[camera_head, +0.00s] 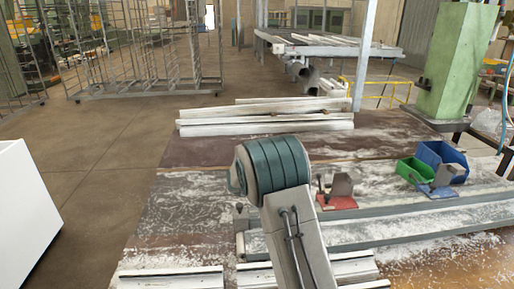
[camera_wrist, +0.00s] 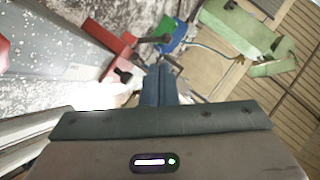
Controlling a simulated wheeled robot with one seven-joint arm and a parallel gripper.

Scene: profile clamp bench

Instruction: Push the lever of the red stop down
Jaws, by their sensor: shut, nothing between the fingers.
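The red stop (camera_head: 336,202) sits on the bench just right of my arm in the head view, with a grey upright part (camera_head: 342,184) on it. In the wrist view the red stop (camera_wrist: 118,58) is left of my fingertips, with a dark knob near its lower end. A dark bar, possibly its lever (camera_wrist: 152,39), sticks out to the right beyond the fingertips; I cannot tell for sure. My gripper (camera_wrist: 160,70) is shut and empty, close to the red stop. Whether it touches the stop is unclear. My arm hides the gripper in the head view.
A blue stop (camera_head: 440,191) stands farther right, near a green bin (camera_head: 410,168) and a blue bin (camera_head: 440,156). A long grey rail (camera_head: 390,227) runs along the bench. White profiles (camera_head: 265,125) lie behind. A green column (camera_head: 456,65) rises at the back right.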

